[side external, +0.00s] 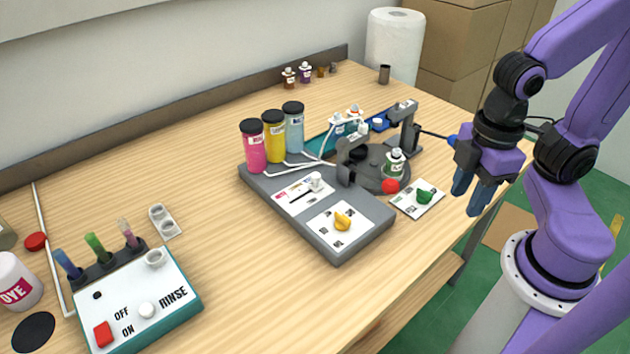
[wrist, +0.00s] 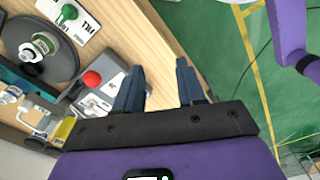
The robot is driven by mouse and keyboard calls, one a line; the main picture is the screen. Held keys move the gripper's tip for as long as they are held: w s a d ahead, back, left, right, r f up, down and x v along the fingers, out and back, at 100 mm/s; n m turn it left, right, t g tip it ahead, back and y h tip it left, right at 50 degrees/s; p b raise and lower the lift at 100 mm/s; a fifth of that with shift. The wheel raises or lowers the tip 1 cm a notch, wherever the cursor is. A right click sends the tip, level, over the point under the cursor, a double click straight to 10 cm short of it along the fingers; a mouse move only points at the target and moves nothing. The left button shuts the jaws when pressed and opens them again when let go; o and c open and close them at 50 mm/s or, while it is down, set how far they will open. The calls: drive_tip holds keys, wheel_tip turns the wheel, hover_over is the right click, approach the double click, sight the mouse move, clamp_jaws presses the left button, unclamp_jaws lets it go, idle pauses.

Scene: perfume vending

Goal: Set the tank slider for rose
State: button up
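The tank slider is a white knob (side external: 316,182) on a slotted white label plate on top of the grey dispenser (side external: 362,237). The knob stands near the right end of its slot. Behind it are a pink tank (side external: 253,147), a yellow tank (side external: 274,137) and a pale blue tank (side external: 293,128) with black lids. The pink lettering at the slot's left end is too small to read. My gripper (side external: 473,199) hangs to the right of the dispenser, off the table edge, apart from everything. In the wrist view its two blue fingers (wrist: 158,82) are spread with nothing between them.
A yellow knob (side external: 342,221) sits on the dispenser's front plate. A red button (side external: 390,186), a green knob (side external: 424,196) and a dark turntable with a bottle (side external: 395,163) lie between my gripper and the slider. A rinse box (side external: 180,285) stands front left. The table between is clear.

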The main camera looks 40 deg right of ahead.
drive_tip(key=shift+o, duration=1.2)
wheel_tip(320, 180, up, 4)
drive_tip(key=m, duration=2.2)
hover_over(316, 174)
wheel_tip(316, 174, down, 18)
drive_tip(key=shift+a+r, duration=0.1)
drive_tip(key=shift+r, duration=0.15)
